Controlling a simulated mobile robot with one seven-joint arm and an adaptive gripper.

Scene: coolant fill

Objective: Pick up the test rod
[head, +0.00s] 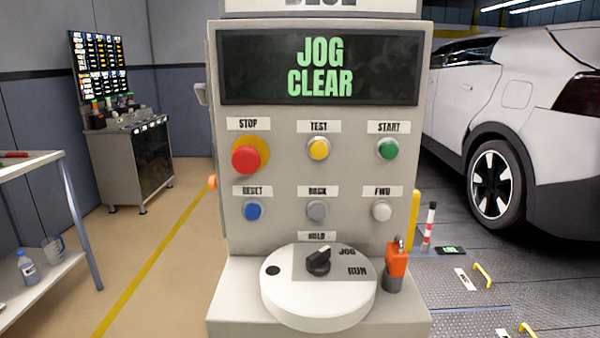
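A short upright rod with red and white bands (430,226) shows just right of the control pedestal, beside a yellow post. It is the only rod-like thing I can make out, and it looks like the test rod. Its lower end meets a grey surface near a small dark display with green marks (450,250). My gripper is not in view, so nothing shows of its fingers or of anything in it.
A grey control pedestal (290,180) fills the middle, its screen (320,68) reading "JOG CLEAR". An orange device (397,258) stands at its right. A white car (500,90) is behind right. A shelf table (30,162) stands left, with open floor between.

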